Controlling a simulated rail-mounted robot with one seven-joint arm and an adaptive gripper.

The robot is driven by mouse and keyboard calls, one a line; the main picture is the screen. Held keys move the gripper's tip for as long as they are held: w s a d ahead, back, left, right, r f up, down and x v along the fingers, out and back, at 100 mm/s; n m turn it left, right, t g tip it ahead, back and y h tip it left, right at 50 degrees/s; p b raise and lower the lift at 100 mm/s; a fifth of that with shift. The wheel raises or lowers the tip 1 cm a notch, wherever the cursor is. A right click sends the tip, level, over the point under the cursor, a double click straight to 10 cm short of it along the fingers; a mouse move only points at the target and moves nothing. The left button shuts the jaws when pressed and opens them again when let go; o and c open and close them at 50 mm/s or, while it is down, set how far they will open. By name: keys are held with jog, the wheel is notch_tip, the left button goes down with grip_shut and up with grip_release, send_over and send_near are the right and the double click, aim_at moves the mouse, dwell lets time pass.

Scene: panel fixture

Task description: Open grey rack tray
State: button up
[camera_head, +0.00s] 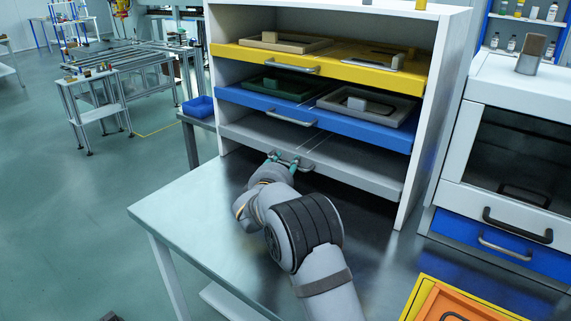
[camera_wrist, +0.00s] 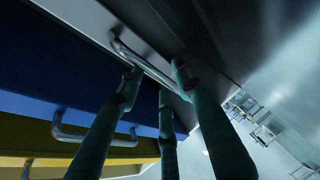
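The grey rack tray (camera_head: 355,168) is the lowest tray in the white rack, and its surface looks empty. Its front roughly lines up with the trays above. Its metal handle (camera_head: 305,166) also shows in the wrist view (camera_wrist: 150,69). My gripper (camera_head: 283,159) is at this handle, with its teal fingertips on the bar's left part in the head view. In the wrist view my gripper (camera_wrist: 160,78) has three teal fingers, with the bar running between their tips. Whether the fingers press on the bar is not clear.
The metal table (camera_head: 185,210) in front of the rack is clear on the left. A white cabinet (camera_head: 520,130) stands at right, and an orange box (camera_head: 470,302) is at lower right.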

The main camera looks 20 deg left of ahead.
jog(key=c, duration=0.3)
grip_shut()
dwell(0.7)
